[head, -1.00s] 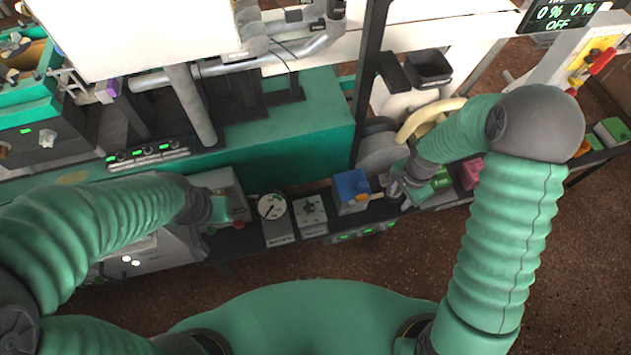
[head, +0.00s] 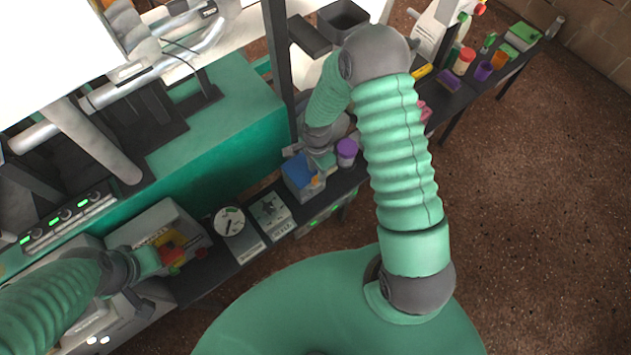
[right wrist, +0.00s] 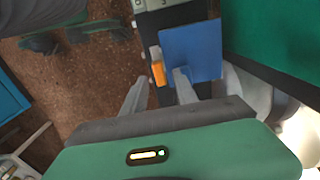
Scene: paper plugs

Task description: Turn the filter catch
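A small box with a blue top (head: 298,170) stands on the dark bench shelf in the head view. In the right wrist view its blue lid (right wrist: 192,52) has an orange piece (right wrist: 157,68) at its left edge, apparently the filter catch. My right gripper (right wrist: 161,77) is open there, its two grey fingers spread with the orange piece between and just beyond their tips; I cannot tell whether they touch it. In the head view the right gripper (head: 318,160) is at the box's right side, partly hidden by my arm. My left gripper (head: 148,262) is beside a red-and-yellow control; its fingers are unclear.
A round dial gauge (head: 229,222) and a panel with a star-shaped knob (head: 268,209) sit left of the box. A purple-capped jar (head: 347,150) stands close to its right. A large green machine body (head: 215,130) rises behind. Open floor lies in front.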

